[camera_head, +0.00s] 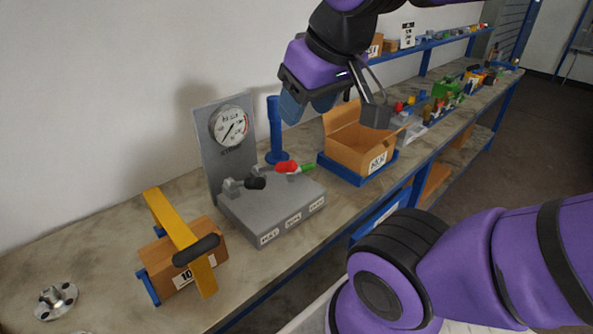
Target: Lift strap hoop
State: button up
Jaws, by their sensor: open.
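A flat yellow strap (172,225) with a black rounded grip (196,250) at its front passes over a small cardboard box (212,243). The box sits in a blue cradle (148,288) at the lower left of the head view. Whether the strap closes into a full loop under the box is hidden. My gripper (308,106) is open and empty. It hangs in the air at the upper middle, right of the strap and well above the bench, apart from everything. Its fingers point down.
A grey fixture (265,212) with a gauge (229,125), red, green and black levers stands right of the strapped box. A blue post (277,130) rises behind it. An open cardboard box (362,150) stands further right. A metal flange (56,301) lies at far left.

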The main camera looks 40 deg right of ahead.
aim_at(193, 251)
jog(key=k+j, duration=0.15)
jog(key=j, duration=0.25)
jog(key=k+j, duration=0.15)
jog(key=j, duration=0.25)
jog(key=k+j, duration=0.15)
jog(key=j, duration=0.25)
jog(key=k+j, duration=0.15)
jog(key=j, duration=0.25)
